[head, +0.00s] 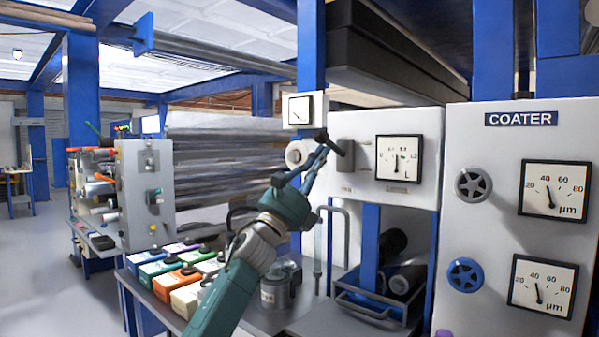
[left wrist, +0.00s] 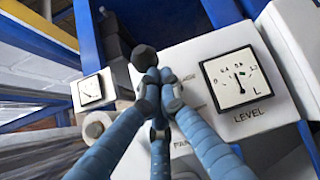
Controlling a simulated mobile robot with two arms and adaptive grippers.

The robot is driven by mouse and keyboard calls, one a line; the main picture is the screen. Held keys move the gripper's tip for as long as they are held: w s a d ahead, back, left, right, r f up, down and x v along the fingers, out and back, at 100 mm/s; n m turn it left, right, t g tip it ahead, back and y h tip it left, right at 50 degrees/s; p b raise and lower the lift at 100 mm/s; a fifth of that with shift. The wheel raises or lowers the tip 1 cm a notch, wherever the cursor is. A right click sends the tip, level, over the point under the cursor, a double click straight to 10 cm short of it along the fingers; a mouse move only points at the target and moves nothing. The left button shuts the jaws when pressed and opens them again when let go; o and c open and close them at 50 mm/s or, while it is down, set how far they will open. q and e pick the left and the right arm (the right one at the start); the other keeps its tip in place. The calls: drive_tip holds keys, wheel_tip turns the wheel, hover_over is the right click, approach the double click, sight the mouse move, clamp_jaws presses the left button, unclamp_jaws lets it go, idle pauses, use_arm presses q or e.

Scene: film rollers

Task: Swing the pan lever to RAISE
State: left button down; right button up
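The pan lever (left wrist: 145,58) shows in the left wrist view as a black ball knob just past my fingertips; most of its stem is hidden behind them. In the head view its dark handle (head: 343,148) stands out at the left of the level gauge panel. My left gripper (left wrist: 160,98) has its fingers drawn together at the lever just below the knob, and looks shut on it. In the head view the left gripper (head: 318,152) reaches up to the lever from below. Lettering beside the fingers is partly covered. My right gripper is not in view.
The level gauge (head: 399,158) sits right of the lever, and a smaller gauge (head: 298,110) to its upper left. The coater cabinet (head: 475,135) stands at right. Coloured boxes (head: 175,278) and a metal pot (head: 278,290) are on the bench below my arm.

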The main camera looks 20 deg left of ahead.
use_arm(q)
drive_tip(key=s+a+f, duration=0.2)
drive_tip(key=s+a, duration=0.1)
drive_tip(key=s, duration=0.5)
drive_tip(key=shift+s+b, duration=0.4)
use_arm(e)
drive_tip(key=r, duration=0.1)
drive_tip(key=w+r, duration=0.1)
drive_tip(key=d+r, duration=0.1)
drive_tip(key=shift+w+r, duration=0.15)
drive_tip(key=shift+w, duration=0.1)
